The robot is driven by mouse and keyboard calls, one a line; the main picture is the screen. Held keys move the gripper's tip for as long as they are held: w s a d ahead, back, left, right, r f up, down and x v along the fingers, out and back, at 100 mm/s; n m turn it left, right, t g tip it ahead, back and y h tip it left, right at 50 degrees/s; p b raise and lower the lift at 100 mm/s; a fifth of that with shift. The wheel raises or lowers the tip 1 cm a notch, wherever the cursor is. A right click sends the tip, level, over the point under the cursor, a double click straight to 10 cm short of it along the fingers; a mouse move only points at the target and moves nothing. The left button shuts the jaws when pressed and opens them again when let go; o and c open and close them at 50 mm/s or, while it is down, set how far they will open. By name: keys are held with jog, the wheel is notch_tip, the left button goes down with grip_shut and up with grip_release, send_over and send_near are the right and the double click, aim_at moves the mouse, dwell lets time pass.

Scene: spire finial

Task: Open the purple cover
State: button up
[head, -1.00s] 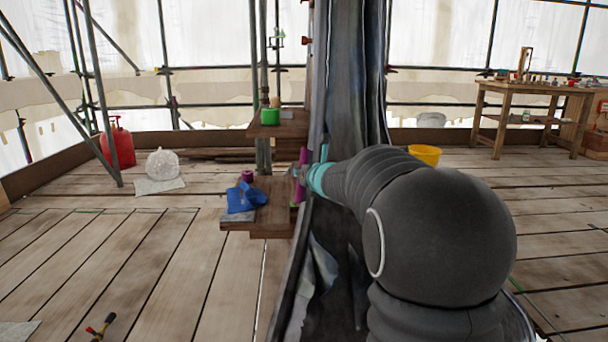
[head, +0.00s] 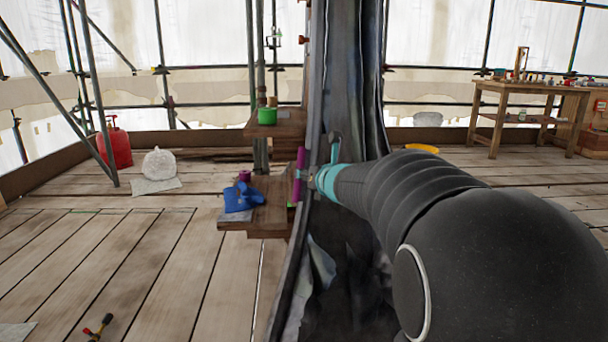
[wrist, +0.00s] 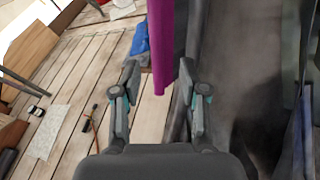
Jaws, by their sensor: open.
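The purple cover (head: 299,176) is a narrow upright strip at the left edge of the tall dark spire, just above the low wooden shelf. In the wrist view the purple cover (wrist: 161,45) hangs down from the top, between and beyond the two fingers. My gripper (wrist: 164,75) is open, with its fingers spread to either side of the cover's line. In the head view my gripper (head: 313,178) is close to the cover's right side, partly hidden by my wrist. I cannot tell whether a finger touches the cover.
The dark spire (head: 345,90) stands close on the right. The wooden shelf (head: 270,215) holds a blue cloth (head: 240,198) and a small purple roll (head: 245,176). A green cup (head: 266,116) sits on the upper shelf.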

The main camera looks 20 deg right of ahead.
jog(key=v, duration=0.5)
dwell(0.5)
